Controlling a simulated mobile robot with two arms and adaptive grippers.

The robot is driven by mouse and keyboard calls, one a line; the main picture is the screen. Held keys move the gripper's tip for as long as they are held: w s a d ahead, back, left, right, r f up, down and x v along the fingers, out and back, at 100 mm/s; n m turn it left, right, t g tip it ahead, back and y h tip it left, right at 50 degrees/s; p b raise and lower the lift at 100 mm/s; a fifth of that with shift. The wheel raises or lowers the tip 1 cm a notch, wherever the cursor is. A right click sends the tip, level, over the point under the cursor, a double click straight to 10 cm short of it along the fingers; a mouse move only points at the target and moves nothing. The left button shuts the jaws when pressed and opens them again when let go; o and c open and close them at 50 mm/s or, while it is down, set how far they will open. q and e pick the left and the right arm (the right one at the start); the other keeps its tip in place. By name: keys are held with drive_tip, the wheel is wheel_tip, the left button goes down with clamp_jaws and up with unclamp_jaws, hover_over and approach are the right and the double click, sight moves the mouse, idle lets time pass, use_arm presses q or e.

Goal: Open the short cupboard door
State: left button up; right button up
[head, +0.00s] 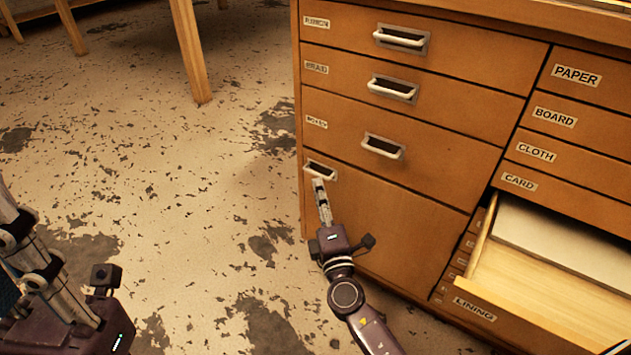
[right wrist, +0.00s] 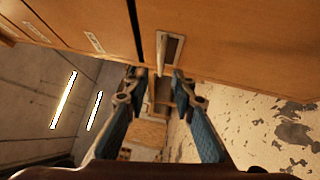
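The short cupboard door (head: 375,220) is the plain wooden front below three drawers at the cabinet's left, and it is closed. Its white handle (head: 320,170) sits in a recessed plate at the door's upper left corner. My right gripper (head: 321,188) is at this handle. In the right wrist view, the two fingers of my right gripper (right wrist: 159,74) are apart, with the handle (right wrist: 166,58) between or just beyond their tips; I cannot tell whether they touch it. My left gripper (head: 40,265) is at the lower left, away from the cabinet, its fingertips partly cut off.
A drawer labelled LINING (head: 475,308) stands pulled out at the lower right, with pale sheets (head: 560,235) inside. Closed drawers fill the cabinet above. Bare floor (head: 200,200) with dark flakes lies open to the left. A wooden table leg (head: 190,50) stands at the back.

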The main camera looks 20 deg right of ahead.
drive_tip(key=shift+w+d+r, duration=0.15)
drive_tip(key=shift+w, duration=1.15)
drive_tip(key=shift+w+d+r, duration=0.15)
drive_tip(key=shift+w, duration=1.15)
drive_tip(key=shift+c, duration=0.7)
clamp_jaws()
